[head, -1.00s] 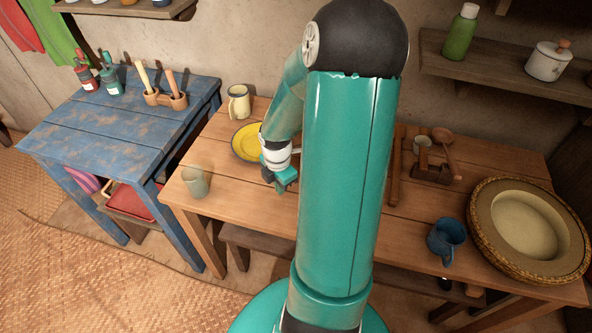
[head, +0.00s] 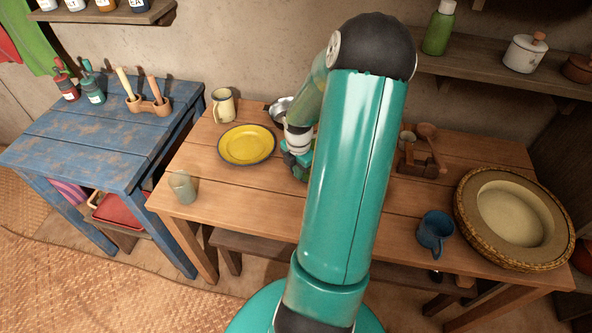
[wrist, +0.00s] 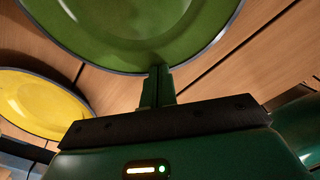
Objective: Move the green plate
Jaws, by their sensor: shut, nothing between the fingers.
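The green plate (wrist: 130,25) fills the top of the wrist view, with a dark rim. In the head view I cannot make it out; my arm hides that part of the table. My gripper's fingers (wrist: 158,72) are together, with nothing between them, and their tips meet the plate's near rim in the picture. I cannot tell whether they touch it. In the head view my gripper (head: 297,162) is low over the wooden table (head: 235,205), just right of the yellow plate (head: 247,145). The yellow plate also shows at left in the wrist view (wrist: 45,100).
A cream mug (head: 223,106) and a metal pan (head: 283,108) stand behind the yellow plate. A pale green cup (head: 182,187) stands at the table's left front. A blue mug (head: 435,232) and woven basket (head: 517,219) are at right. Bare table lies between cup and arm.

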